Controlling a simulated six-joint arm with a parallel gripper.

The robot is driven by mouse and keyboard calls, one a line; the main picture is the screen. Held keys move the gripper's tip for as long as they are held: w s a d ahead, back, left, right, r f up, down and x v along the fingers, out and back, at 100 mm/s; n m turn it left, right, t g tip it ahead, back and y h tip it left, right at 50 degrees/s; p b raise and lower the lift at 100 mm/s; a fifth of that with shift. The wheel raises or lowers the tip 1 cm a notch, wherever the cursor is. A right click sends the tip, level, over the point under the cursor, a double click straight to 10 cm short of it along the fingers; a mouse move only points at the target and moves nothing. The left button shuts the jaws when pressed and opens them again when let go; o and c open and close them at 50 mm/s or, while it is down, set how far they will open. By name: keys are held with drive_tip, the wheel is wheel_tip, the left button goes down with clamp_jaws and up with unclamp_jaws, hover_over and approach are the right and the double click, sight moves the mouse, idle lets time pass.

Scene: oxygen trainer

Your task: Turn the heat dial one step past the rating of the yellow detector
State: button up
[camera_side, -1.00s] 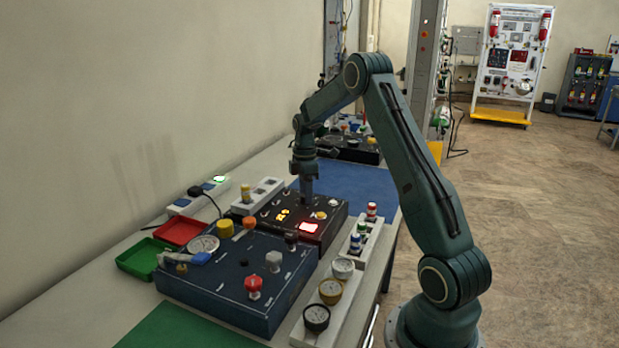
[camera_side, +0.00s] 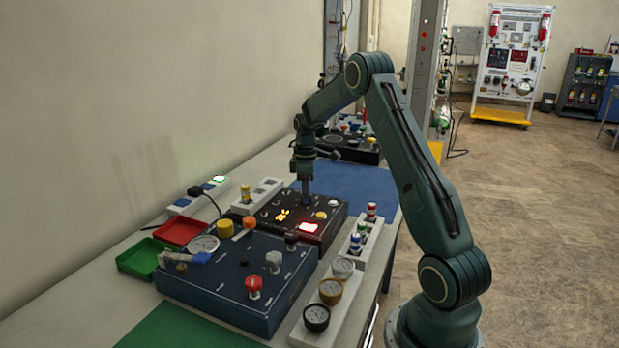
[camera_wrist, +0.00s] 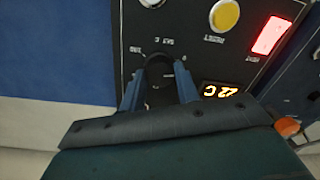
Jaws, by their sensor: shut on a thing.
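My gripper (camera_side: 306,201) points straight down at the black panel (camera_side: 270,207). In the wrist view its two blue fingers (camera_wrist: 159,88) are shut on the sides of a dark round dial (camera_wrist: 159,66), with printed marks around it. The dial's pointer is not clear, and the fingers hide the dial in the side view. An orange lit display beside it (camera_wrist: 221,90) seems to read 22 C, seen upside down. A small yellow-topped cylinder (camera_side: 246,190) stands in a white rack; it may be the yellow detector, but no rating is legible.
The black panel also carries a yellow button (camera_wrist: 225,15) and a red lit window (camera_wrist: 270,36). A dark blue panel (camera_side: 205,292) with several knobs lies in front. A white rack with coloured cylinders (camera_side: 355,243) stands at right; red (camera_side: 182,230) and green (camera_side: 138,262) trays lie left.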

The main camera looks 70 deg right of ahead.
drive_tip(key=m, duration=0.5)
drive_tip(key=shift+m, duration=0.3)
drive_tip(key=m, duration=0.4)
drive_tip(key=shift+m, duration=0.3)
drive_tip(key=m, duration=0.5)
drive_tip(key=shift+s+t, duration=0.1)
drive_tip(key=shift+t, duration=0.2)
drive_tip(key=m, duration=0.5)
drive_tip(key=shift+h, duration=0.3)
drive_tip(key=o, duration=1)
drive_tip(key=shift+c, duration=0.2)
